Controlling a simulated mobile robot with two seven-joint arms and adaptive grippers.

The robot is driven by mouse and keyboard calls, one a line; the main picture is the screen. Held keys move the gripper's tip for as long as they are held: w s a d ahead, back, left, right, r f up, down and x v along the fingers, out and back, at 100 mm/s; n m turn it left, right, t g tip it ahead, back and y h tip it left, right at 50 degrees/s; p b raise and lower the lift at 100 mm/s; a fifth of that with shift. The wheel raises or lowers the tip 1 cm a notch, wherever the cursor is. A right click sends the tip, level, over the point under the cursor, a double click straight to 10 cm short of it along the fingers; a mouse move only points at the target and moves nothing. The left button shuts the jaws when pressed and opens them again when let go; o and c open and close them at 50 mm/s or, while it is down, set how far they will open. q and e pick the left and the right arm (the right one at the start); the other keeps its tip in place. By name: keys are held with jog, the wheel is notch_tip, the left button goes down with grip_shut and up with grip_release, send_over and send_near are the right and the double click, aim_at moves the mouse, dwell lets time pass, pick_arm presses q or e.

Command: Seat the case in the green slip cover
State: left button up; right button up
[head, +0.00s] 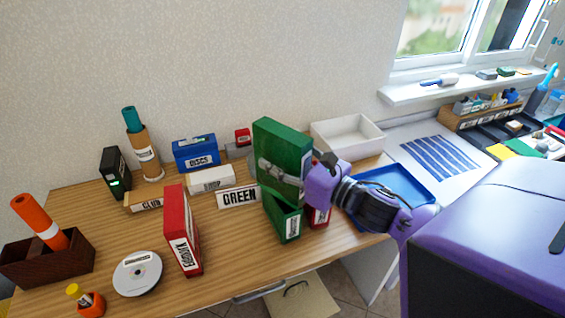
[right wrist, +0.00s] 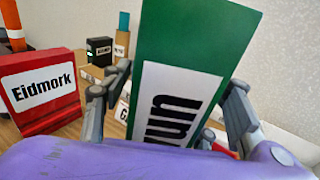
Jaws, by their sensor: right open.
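The green case (head: 283,145) stands upright above the green slip cover (head: 283,222), its lower end at the cover's notched mouth. It looks partly inside, though how deep I cannot tell. In the right wrist view the case (right wrist: 190,50) shows a white label and fills the space between the fingers. My right gripper (head: 285,172) is open, with one finger on each side of the case. My left gripper is out of view.
A red Eidmork case (head: 182,230) stands to the left, beside a disc (head: 138,272). A red item (head: 319,216) stands close to the right of the cover. A white tray (head: 347,138), blue tray (head: 405,187) and blue disc box (head: 196,154) lie farther back.

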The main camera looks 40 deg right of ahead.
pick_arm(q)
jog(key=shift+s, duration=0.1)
pick_arm(e)
jog(key=shift+s, duration=0.1)
grip_shut()
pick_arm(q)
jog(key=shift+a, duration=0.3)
pick_arm(e)
jog(key=shift+r, duration=0.1)
